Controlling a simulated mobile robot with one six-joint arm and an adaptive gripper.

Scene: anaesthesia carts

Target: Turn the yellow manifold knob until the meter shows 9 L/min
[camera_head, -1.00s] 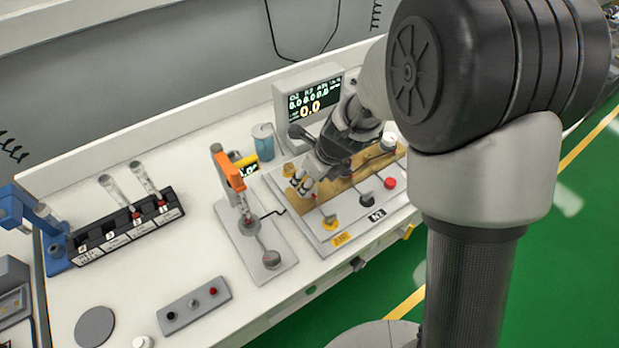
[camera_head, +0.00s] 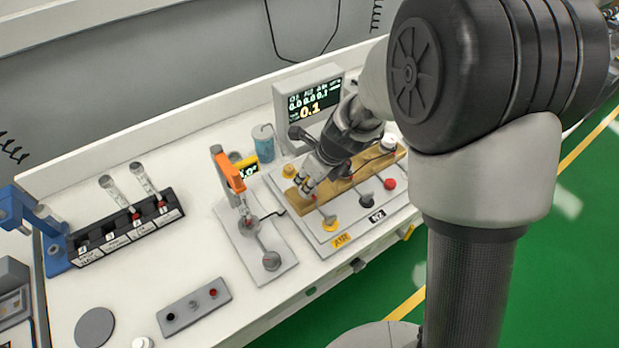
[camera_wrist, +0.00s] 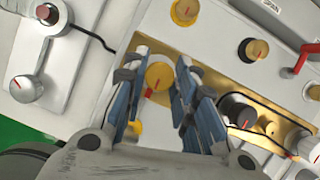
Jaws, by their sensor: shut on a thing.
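The yellow manifold knob (camera_wrist: 158,76), with a red pointer mark, sits between my fingers in the wrist view. It is on the brass manifold bar (camera_wrist: 228,68). My gripper (camera_wrist: 161,62) is shut on this knob, one finger on each side. In the head view my gripper (camera_head: 306,186) is at the left end of the brass bar (camera_head: 363,172) and hides most of the knob. The meter (camera_head: 309,100) at the back shows a large yellow 0.1, with a row of small digits above it.
Another yellow knob (camera_head: 290,170) is just behind my gripper, and a yellow lever knob (camera_head: 331,223) is in front. A black knob (camera_wrist: 237,110) is on the bar to the right.

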